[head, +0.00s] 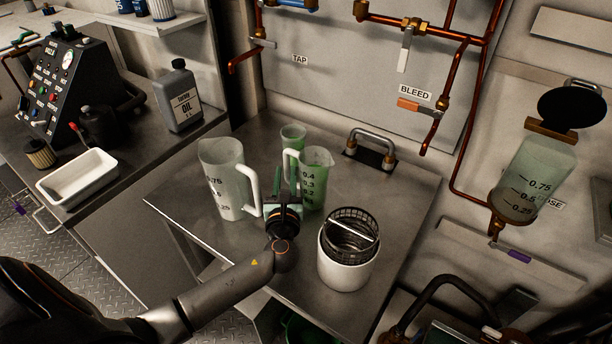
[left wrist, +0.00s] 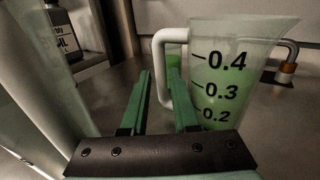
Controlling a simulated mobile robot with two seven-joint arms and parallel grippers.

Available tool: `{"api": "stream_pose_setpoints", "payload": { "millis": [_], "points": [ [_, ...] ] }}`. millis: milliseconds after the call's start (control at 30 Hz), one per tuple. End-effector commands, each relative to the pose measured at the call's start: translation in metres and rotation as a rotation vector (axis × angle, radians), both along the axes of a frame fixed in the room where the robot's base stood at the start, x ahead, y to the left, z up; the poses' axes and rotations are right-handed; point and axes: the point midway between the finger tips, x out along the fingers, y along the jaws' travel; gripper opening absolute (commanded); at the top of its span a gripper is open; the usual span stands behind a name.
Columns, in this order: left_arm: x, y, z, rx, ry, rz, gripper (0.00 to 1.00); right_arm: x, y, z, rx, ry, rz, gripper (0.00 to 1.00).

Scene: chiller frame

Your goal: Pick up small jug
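The small jug (head: 317,180) is a translucent green measuring jug with a white handle, standing upright on the steel worktop. In the left wrist view the small jug (left wrist: 237,75) shows marks 0.2 to 0.4, with its handle on the left. My left gripper (head: 287,186) is at the jug's handle side, between it and a larger jug (head: 228,180). Its green fingers (left wrist: 160,78) are apart and point toward the handle; the right finger overlaps the handle's lower part in the picture. Whether they touch, I cannot tell. My right gripper is not in view.
A small green cup (head: 293,134) stands behind the small jug. A white pot with a mesh basket (head: 346,262) stands in front on the right. A metal loop handle (head: 372,142) is on the worktop behind. The worktop's front left is clear.

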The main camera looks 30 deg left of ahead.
Motion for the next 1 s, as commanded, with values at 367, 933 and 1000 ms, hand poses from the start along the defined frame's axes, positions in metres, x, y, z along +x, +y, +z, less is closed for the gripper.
{"api": "stream_pose_setpoints", "payload": {
  "millis": [367, 933, 1000],
  "points": [
    [0.038, 0.020, -0.001, 0.000, -0.001, 0.001, 0.28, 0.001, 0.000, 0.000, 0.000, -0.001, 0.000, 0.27],
    [0.037, 0.020, -0.001, 0.000, 0.000, 0.000, 0.00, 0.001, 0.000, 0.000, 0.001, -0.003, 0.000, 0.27],
    [0.037, 0.020, -0.001, 0.000, 0.000, 0.000, 0.00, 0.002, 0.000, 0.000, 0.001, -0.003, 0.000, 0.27]
  ]
}}
